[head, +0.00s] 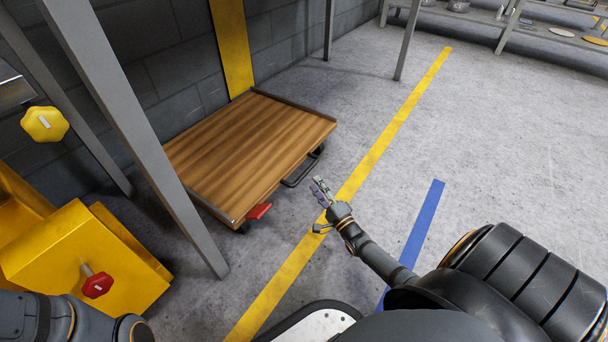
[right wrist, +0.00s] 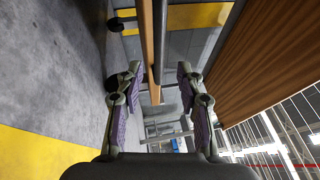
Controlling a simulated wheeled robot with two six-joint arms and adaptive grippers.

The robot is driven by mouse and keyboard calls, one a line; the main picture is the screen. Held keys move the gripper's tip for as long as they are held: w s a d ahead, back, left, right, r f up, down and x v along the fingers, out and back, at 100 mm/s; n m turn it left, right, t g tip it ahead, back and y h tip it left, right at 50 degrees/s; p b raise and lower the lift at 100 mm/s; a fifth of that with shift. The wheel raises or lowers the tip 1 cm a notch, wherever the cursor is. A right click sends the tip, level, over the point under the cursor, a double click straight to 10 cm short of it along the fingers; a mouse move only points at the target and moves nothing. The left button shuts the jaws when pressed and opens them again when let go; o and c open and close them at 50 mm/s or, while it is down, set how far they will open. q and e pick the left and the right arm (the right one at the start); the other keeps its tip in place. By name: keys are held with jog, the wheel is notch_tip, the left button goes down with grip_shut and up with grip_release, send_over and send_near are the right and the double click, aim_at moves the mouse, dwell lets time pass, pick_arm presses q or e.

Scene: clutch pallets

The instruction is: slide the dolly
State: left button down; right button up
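The dolly (head: 250,145) stands on the floor by the block wall, with a brown wooden deck, a dark handle bar (head: 303,170) at its right side and a red pedal (head: 259,211) at its near corner. My right gripper (head: 318,204) is just right of the handle bar, apart from it in the head view. In the right wrist view, my right gripper (right wrist: 158,85) has its two fingers spread wide, and the wooden deck (right wrist: 265,65) fills the right side. A dark bar runs into the gap between them; contact cannot be told. My left gripper is out of view.
A grey post (head: 140,130) stands left of the dolly. A yellow unit (head: 85,265) with a red knob (head: 97,285) is at lower left. A yellow floor line (head: 375,155) runs right of the dolly, then a blue line (head: 425,220). The floor at right is clear.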

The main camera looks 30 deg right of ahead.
aim_at(307, 171)
jog(key=w+b, duration=0.1)
jog(key=w, duration=0.1)
jog(key=w+b, duration=0.1)
jog(key=w, duration=0.1)
jog(key=w+b, duration=0.1)
jog(key=w, duration=0.1)
jog(key=shift+w+r, duration=0.1)
jog(key=shift+r, duration=0.25)
jog(key=shift+w+r, duration=0.2)
jog(key=shift+w, duration=0.15)
grip_shut()
